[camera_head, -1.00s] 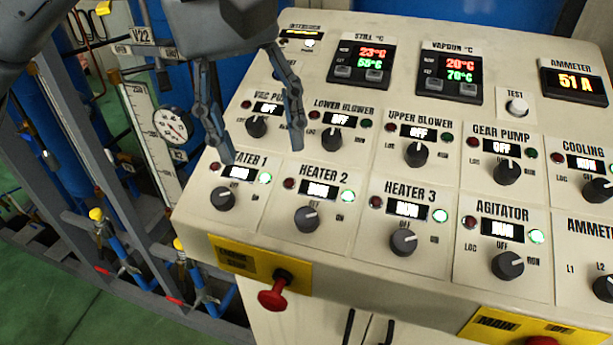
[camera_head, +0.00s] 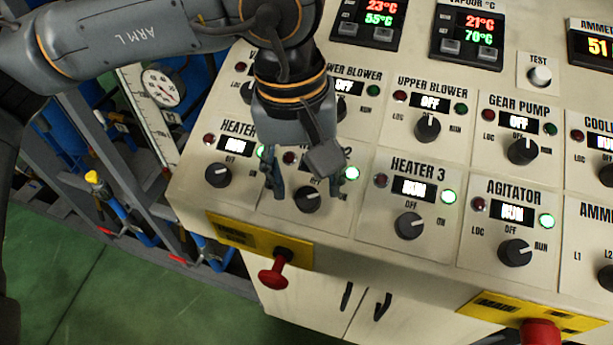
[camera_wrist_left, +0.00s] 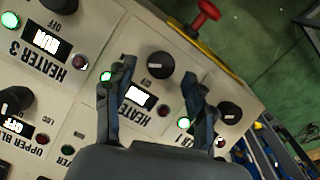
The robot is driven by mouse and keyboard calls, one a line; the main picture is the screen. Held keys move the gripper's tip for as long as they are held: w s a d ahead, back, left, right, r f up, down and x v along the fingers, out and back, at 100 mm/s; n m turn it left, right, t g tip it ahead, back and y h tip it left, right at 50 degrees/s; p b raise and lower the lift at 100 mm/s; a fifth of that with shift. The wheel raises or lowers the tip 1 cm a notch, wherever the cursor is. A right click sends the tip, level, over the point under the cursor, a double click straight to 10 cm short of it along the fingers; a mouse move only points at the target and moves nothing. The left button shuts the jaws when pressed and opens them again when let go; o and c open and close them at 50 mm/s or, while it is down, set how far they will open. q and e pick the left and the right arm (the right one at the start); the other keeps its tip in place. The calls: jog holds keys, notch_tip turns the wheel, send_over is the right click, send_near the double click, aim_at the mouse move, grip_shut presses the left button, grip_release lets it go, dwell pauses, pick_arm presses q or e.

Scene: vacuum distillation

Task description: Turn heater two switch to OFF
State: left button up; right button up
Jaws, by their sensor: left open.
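The heater 2 switch (camera_head: 307,200) is a round black knob on the sloped cream panel. Its white mark points up and right, toward ON. Its green lamp (camera_head: 352,173) is lit. My left gripper (camera_head: 305,188) points down over the heater 2 section, with its two fingers apart. In the head view it covers the heater 2 label and display. In the left wrist view the knob (camera_wrist_left: 160,65) lies beyond the open fingers (camera_wrist_left: 160,90), roughly centred between them and not visibly gripped. Part of the heater 2 display (camera_wrist_left: 140,98) shows there. My right gripper is not in view.
The heater 1 knob (camera_head: 218,175) is close on the left and the heater 3 knob (camera_head: 409,225) on the right. A red push button (camera_head: 273,275) sticks out on a yellow plate below. Pipes and a gauge (camera_head: 163,88) stand left of the panel.

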pick_arm(q)
jog(key=shift+s+f, duration=0.1)
jog(key=shift+f, duration=0.8)
jog(key=shift+c, duration=0.2)
jog(key=c, duration=1.1)
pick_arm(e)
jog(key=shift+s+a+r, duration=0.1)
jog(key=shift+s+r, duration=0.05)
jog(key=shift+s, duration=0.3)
